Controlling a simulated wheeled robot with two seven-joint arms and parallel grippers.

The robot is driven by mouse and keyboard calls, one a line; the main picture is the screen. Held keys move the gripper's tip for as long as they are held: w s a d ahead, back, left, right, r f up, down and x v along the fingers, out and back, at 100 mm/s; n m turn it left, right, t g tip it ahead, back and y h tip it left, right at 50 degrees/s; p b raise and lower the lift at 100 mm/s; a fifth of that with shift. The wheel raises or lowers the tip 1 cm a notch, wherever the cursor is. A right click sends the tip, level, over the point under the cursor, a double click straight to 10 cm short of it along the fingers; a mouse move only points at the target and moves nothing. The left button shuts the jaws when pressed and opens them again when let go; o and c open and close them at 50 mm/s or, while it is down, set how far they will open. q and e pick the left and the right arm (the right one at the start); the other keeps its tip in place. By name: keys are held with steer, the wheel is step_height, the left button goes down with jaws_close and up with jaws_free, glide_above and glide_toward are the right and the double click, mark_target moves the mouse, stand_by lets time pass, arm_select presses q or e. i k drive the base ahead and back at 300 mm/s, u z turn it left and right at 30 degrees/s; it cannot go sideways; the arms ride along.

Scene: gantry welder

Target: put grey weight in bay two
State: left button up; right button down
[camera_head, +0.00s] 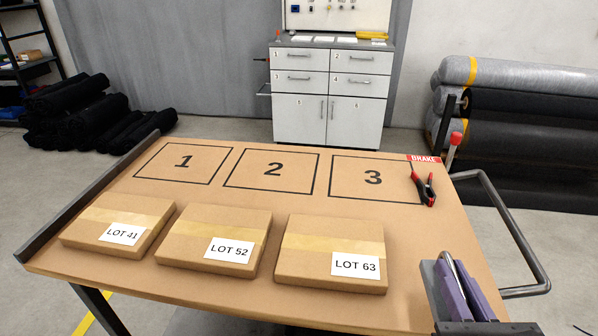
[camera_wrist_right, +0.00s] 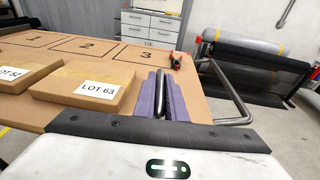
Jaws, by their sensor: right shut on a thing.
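My right gripper (camera_head: 463,287) is at the table's front right corner, with two purple fingers. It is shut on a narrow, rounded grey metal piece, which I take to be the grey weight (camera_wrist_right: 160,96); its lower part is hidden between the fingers. The piece also shows in the head view, upright between the fingers. Bay two is the black-outlined rectangle marked 2 (camera_head: 272,169) in the table's back middle; it is empty. The gripper is well to the right and in front of it. My left gripper is not in view.
Flat boxes labelled LOT 41 (camera_head: 118,223), LOT 52 (camera_head: 215,240) and LOT 63 (camera_head: 331,251) line the front. Bays 1 (camera_head: 183,161) and 3 (camera_head: 373,177) are empty. A red-black clamp (camera_head: 424,188) lies at bay 3's right edge. A tubular handle (camera_head: 517,237) sticks out right.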

mark_target(282, 176)
steer(key=u, duration=1.9)
steer(key=k, duration=0.8)
steer(key=z, duration=0.9)
steer(key=i, duration=1)
